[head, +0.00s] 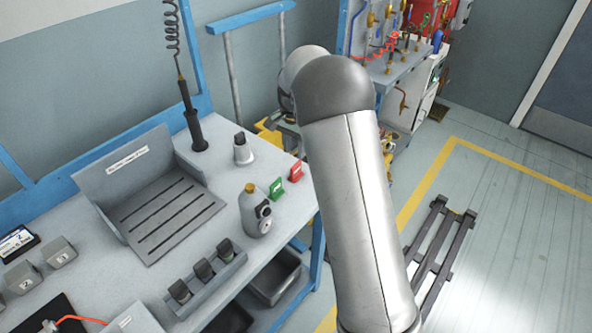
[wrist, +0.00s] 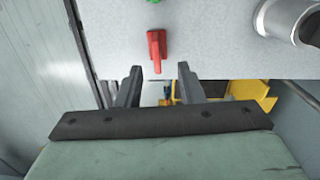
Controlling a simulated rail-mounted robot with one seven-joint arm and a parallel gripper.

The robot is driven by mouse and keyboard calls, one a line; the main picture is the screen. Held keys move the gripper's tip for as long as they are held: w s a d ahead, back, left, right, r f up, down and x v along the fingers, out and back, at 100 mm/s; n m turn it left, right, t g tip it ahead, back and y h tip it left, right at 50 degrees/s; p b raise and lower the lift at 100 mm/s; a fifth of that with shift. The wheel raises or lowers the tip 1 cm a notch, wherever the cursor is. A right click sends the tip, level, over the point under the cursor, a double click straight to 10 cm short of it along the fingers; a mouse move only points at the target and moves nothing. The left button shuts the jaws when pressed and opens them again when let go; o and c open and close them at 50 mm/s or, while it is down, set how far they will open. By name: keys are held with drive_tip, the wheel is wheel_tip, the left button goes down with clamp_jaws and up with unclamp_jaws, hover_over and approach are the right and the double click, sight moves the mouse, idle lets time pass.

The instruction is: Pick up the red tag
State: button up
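The red tag (head: 296,171) stands near the right end of the bench top, beside a green tag (head: 277,188) in the head view. In the wrist view the red tag (wrist: 157,50) lies just beyond my gripper (wrist: 158,75), roughly centred between the two dark fingers. The red tag appears clear of both fingers. In the head view my arm covers the area right of the tags and my gripper is hidden.
A grey bottle (head: 256,212) stands left of the tags, and a grey-white cone-shaped piece (head: 243,149) stands behind. The bench edge runs close to the red tag. A slotted tray (head: 168,215) and a block with several dark-topped pieces (head: 205,278) lie further left.

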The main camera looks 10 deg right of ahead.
sight(296, 164)
drive_tip(key=f, duration=0.3)
drive_tip(key=f+p, duration=0.1)
drive_tip(key=f, duration=0.4)
drive_tip(key=shift+d+f, duration=0.3)
drive_tip(key=c, duration=0.7)
